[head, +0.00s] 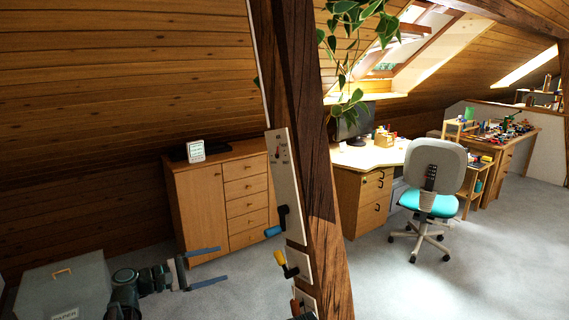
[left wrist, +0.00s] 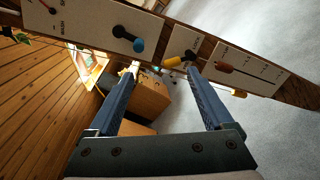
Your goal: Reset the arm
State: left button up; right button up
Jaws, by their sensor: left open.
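My left gripper (head: 223,263) is open and empty, at the lower left of the head view, left of the timber brace (head: 312,150). Its blue-grey fingers point toward the brace. On the brace are white panels: an upper one (head: 283,180) with a dial and a blue-handled lever (head: 275,228), a middle one with a yellow-handled lever (head: 285,263), and a lower one with a dark lever, partly cut off. In the left wrist view the open fingers (left wrist: 162,68) frame a gap below the blue handle (left wrist: 137,46) and the yellow handle (left wrist: 175,62); an orange-brown handle (left wrist: 224,67) is to the right.
A grey box (head: 75,285) stands at the lower left beside my arm. A wooden cabinet (head: 200,205) with drawers stands behind the gripper. A desk (head: 365,158) and an office chair (head: 432,180) are right of the brace. Grey carpet (head: 460,265) is clear at the front right.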

pick_arm(q)
jog(key=s+d+f+m+g+y+p, duration=0.1)
jog(key=s+d+f+m+g+y, duration=0.55)
jog(key=s+d+f, duration=0.65)
jog(key=s+f+m+g+y+p, duration=0.1)
jog(key=s+f+m+y, duration=0.3)
jog(key=s+m+y, duration=0.5)
jog(key=m+g, duration=0.1)
jog(key=m, duration=0.1)
jog(key=shift+s+f+m, duration=0.2)
jog(key=shift+s+m, duration=0.15)
